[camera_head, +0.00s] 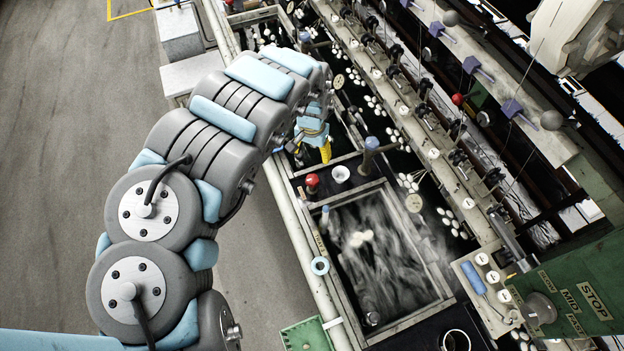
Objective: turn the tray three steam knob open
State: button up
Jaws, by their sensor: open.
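My arm reaches up and over the basins from the lower left. My gripper (311,144), light blue with a yellow part, points down beside the basin row near the upper middle. Its jaws are open, and I see nothing held between them. A red knob (312,180) stands on the basin rim just below my gripper in the picture, apart from it. A blue-topped knob (371,143) stands to the right. I cannot read which knob belongs to tray three. My arm hides part of the rim and possibly other knobs.
A steaming basin (347,262) with pale cocoons lies below the red knob. A green panel marked STOP (582,282) is at lower right. The floor (60,150) at left is clear.

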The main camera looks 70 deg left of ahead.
send_over(312, 180)
jog(key=shift+w+f, duration=0.1)
jog(key=shift+f, duration=6.05)
jog(key=shift+a+f+b, duration=0.1)
jog(key=shift+f+b, duration=0.3)
jog(key=shift+f, duration=1.85)
jog(key=c, duration=1.2)
